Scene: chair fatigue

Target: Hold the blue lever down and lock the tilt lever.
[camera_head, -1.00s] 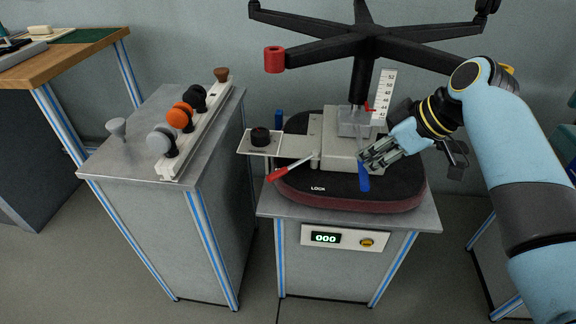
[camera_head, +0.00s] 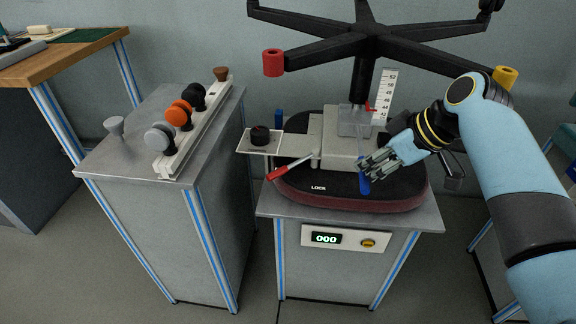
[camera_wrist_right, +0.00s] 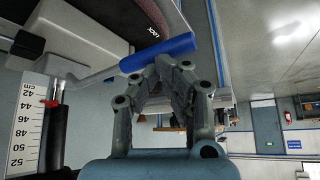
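An upturned black chair stands over a dark seat (camera_head: 400,197) with a grey mechanism plate (camera_head: 340,157). The blue lever (camera_head: 364,184) sticks out at the front of the plate. The tilt lever with a red grip (camera_head: 278,173) points to the lower left, near the word LOCK. My right gripper (camera_head: 371,164) is at the blue lever. In the right wrist view its fingers (camera_wrist_right: 176,64) are together, with the tips against or very near the side of the blue lever (camera_wrist_right: 158,53), not around it. Contact is not certain. My left gripper is out of view.
A cabinet (camera_head: 128,160) with a rail of several knobs stands to the left. A height scale (camera_head: 384,95) stands behind the plate. The display (camera_head: 326,238) reads 000.

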